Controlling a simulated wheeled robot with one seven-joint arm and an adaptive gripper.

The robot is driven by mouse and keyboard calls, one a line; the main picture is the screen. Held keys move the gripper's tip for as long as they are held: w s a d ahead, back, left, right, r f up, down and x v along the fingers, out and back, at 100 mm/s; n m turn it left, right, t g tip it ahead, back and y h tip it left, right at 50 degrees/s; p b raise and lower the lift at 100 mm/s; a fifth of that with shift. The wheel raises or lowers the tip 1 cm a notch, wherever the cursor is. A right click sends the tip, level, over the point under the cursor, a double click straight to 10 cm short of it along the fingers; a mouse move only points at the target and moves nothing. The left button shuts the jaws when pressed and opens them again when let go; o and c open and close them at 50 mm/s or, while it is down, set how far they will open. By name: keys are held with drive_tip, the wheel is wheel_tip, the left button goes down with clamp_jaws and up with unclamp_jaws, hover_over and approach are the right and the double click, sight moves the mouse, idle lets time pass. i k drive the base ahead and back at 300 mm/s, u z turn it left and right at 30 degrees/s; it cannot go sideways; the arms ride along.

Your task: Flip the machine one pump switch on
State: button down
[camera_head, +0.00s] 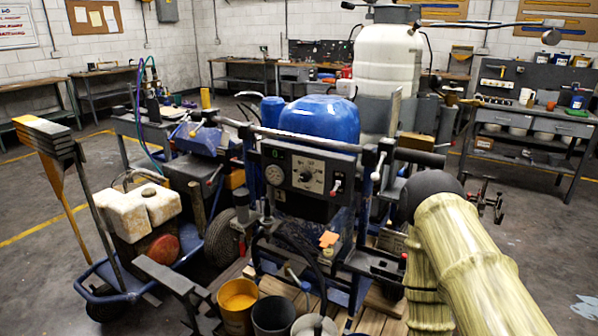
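A blue line-striping machine stands in the middle, with a blue rounded tank (320,118) on top. Its dark control panel (290,190) faces me. The panel carries a round gauge (275,174) at left, a knob on a pale plate (308,174) in the middle, and a small switch with a red part (336,187) at right. The switch is too small to tell its position, and I cannot read the labels. My arm, in a beige sleeve with a dark rounded joint, comes in from the lower right. My gripper does not show.
A yellow-filled bucket (238,303) and a dark bucket (273,316) stand in front of the machine. A handlebar (300,138) crosses above the panel. A cart with a white tank (140,208) stands at left. Workbenches line the walls; open floor lies at right.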

sight(333, 193)
drive_tip(key=z, duration=1.7)
drive_tip(key=k, duration=0.5)
drive_tip(key=u, duration=2.35)
